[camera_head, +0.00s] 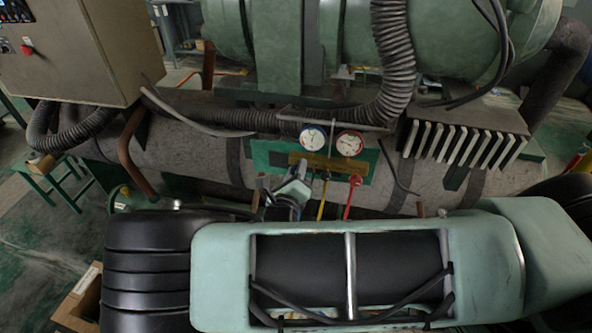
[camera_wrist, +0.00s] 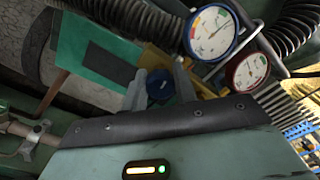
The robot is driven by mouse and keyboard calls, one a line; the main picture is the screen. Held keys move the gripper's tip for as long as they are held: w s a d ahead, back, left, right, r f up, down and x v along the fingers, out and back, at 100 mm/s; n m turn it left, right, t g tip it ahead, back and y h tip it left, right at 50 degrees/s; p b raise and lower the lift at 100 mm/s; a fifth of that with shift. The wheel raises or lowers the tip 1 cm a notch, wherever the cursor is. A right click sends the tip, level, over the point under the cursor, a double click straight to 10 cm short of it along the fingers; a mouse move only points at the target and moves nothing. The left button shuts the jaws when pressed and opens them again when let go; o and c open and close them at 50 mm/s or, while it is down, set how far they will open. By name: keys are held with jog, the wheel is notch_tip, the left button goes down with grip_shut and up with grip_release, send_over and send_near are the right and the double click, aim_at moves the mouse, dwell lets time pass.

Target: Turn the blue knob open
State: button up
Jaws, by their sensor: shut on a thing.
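The blue knob (camera_wrist: 160,86) sits between the two fingers of my gripper (camera_wrist: 160,90) in the wrist view. The fingers are shut on it, one on each side, and cover part of it. In the head view my gripper (camera_head: 297,182) is at the left end of the brass-coloured gauge manifold (camera_head: 325,163). I cannot make out the blue knob there. The blue-rimmed gauge (camera_head: 313,139) and the red-rimmed gauge (camera_head: 350,143) stand above the manifold. Both also show in the wrist view, the blue-rimmed one (camera_wrist: 212,33) nearer the knob.
A red knob (camera_head: 355,180) is at the manifold's right end, with red and yellow hoses hanging below. A corrugated hose (camera_head: 393,60) drops close behind the gauges. A finned block (camera_head: 466,140) is to the right, and a large grey pipe (camera_head: 210,150) runs behind the green plate.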

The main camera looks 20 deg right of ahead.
dwell(0.4)
jog(key=o, duration=1)
jog(key=shift+c, duration=0.2)
jog(key=shift+s, duration=0.1)
jog(key=b+v, duration=0.6)
jog(key=v, duration=1.1)
jog(key=shift+s+a, duration=0.15)
